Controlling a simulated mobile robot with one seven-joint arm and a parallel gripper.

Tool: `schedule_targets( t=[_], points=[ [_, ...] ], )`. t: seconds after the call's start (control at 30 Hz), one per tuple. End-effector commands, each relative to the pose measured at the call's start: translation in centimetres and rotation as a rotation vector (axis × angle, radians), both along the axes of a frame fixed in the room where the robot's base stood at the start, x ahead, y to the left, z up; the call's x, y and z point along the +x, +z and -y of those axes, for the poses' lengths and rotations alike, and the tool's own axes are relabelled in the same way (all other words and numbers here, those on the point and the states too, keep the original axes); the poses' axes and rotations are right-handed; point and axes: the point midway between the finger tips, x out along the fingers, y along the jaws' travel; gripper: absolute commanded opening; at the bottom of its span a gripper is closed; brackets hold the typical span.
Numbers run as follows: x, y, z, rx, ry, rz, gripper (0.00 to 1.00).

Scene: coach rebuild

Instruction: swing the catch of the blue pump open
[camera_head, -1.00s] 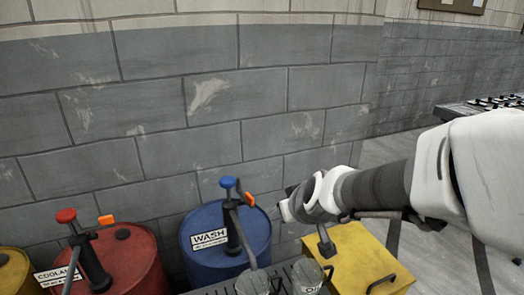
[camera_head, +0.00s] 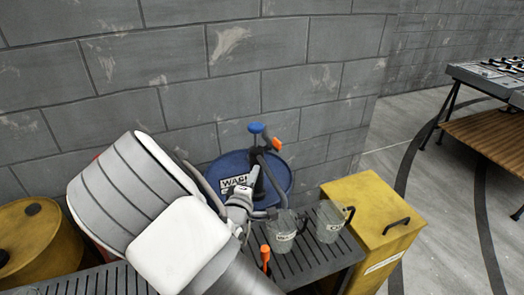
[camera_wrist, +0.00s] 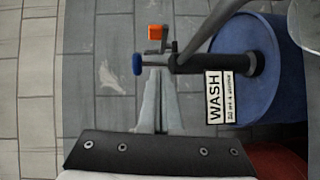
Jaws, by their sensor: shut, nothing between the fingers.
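The blue pump stands on the blue drum (camera_head: 228,172) labelled WASH. Its blue knob (camera_head: 257,128) tops a dark pump body, and its orange catch (camera_head: 276,144) sticks out on the right. In the wrist view the catch (camera_wrist: 157,32) lies beyond the pump head, and the knob (camera_wrist: 138,63) is at its left. My gripper (camera_wrist: 155,76) is shut and empty, its fingertips close to the pump head below the catch in that picture. I cannot tell whether they touch. In the head view my gripper (camera_head: 240,198) is in front of the pump, its fingertips hard to make out.
Two clear jugs, one (camera_head: 285,232) left of the other (camera_head: 330,221), stand on a slatted bench (camera_head: 318,262). A yellow box (camera_head: 368,222) stands at right, a yellow drum (camera_head: 40,235) at left. An orange-tipped part (camera_head: 265,254) shows beside my arm. A wall is behind.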

Motion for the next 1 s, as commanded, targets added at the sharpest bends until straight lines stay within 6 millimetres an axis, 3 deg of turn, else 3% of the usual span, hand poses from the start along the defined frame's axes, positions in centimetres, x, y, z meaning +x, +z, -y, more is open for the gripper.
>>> schedule_targets(
  t=[0.27, 0.77, 1.0],
  points=[
    [0.4, 0.3, -0.4, -0.096, 0.007, 0.060, 0.00],
    [9.8, 0.3, 1.7, -0.093, 0.006, 0.058, 0.00],
    [11.3, 0.3, 4.4, -0.092, 0.007, 0.058, 0.00]
  ],
)
